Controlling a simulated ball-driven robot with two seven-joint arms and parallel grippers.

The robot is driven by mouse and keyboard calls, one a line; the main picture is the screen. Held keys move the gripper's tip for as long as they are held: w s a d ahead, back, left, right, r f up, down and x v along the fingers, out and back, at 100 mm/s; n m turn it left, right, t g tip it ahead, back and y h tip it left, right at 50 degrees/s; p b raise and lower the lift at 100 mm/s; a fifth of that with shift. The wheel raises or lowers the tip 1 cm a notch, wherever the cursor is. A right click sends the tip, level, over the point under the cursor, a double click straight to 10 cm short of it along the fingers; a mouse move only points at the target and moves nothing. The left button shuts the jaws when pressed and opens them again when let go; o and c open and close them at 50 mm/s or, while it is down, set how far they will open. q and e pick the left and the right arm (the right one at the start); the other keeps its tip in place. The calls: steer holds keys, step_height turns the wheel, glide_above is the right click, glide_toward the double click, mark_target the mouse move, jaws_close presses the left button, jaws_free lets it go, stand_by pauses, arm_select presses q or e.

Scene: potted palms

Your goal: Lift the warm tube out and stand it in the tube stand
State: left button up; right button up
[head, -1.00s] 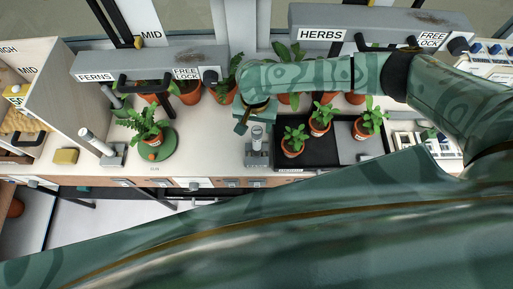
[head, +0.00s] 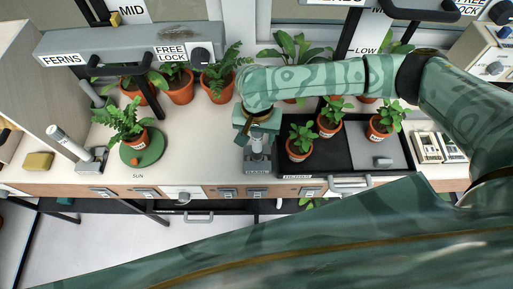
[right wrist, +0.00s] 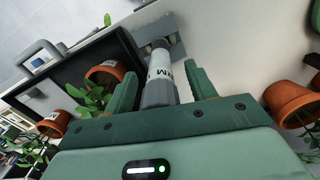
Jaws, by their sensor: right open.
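A grey-and-white tube (right wrist: 161,68) with a partly readable label ending in "RM" stands in a grey holder (right wrist: 172,40) in the right wrist view. My right gripper (right wrist: 160,75) is open, with one finger on each side of the tube and gaps visible on both sides. In the head view my right gripper (head: 257,128) is above the grey holder (head: 257,165) at the counter's front middle and hides most of the tube. Another pale cylinder (head: 67,144) rises from a grey base (head: 92,159) at the left. My left gripper is not in view.
A black tray (head: 340,162) with potted plants lies right of the holder. A fern pot (head: 130,138) sits on a green disc (head: 143,155) to the left. A yellow block (head: 38,162) is at far left. Bare counter (head: 200,145) lies between disc and holder.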

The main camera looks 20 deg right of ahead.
steer(key=shift+f, duration=0.1)
steer(key=shift+c, duration=0.4)
steer(key=c, duration=1)
